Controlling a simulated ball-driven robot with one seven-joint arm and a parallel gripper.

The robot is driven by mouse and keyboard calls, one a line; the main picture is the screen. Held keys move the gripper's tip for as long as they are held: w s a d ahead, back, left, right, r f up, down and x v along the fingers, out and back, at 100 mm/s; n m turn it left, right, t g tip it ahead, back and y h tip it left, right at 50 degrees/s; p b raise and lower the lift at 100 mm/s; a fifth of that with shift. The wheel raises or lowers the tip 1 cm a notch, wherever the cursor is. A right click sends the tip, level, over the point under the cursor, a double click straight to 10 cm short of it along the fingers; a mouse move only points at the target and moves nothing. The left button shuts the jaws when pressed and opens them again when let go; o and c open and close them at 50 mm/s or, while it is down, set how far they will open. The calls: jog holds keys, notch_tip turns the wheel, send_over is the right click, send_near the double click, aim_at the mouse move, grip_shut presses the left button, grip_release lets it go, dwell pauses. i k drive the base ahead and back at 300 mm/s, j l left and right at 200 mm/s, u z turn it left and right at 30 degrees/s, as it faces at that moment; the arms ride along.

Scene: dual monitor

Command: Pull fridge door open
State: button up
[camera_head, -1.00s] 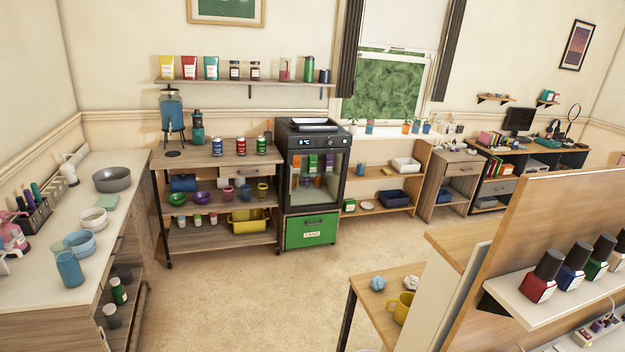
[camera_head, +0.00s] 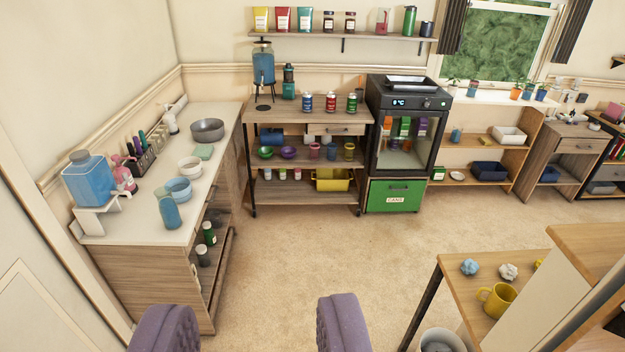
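A small black fridge (camera_head: 374,143) with a glass front door (camera_head: 397,158) stands against the back wall, right of the shelf cart. The door looks shut. Colourful packs show behind the glass, and a lit display sits above the door. I cannot make out the handle clearly. The fridge stands on a unit with a green drawer marked CANS (camera_head: 394,190).
Open carpet (camera_head: 300,245) lies before the fridge. A counter (camera_head: 150,200) runs along the left. A wooden table (camera_head: 465,285) with a yellow mug is at the lower right.

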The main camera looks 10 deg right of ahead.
aim_at(443, 115)
jog(key=i+z, duration=0.1)
jog(key=i, duration=1.05)
jog(key=i+j+z, duration=0.1)
jog(key=i, duration=1.05)
jog(key=i+z, duration=0.15)
jog(key=i, duration=0.4)
jog(key=i+j+z, duration=0.1)
jog(key=i, duration=0.4)
jog(key=i+j+z, duration=0.15)
jog(key=i, duration=0.35)
jog(key=i+z, duration=0.4)
jog(key=i+j+z, duration=0.25)
jog(key=i+z, duration=0.2)
jog(key=i+j+z, duration=0.4)
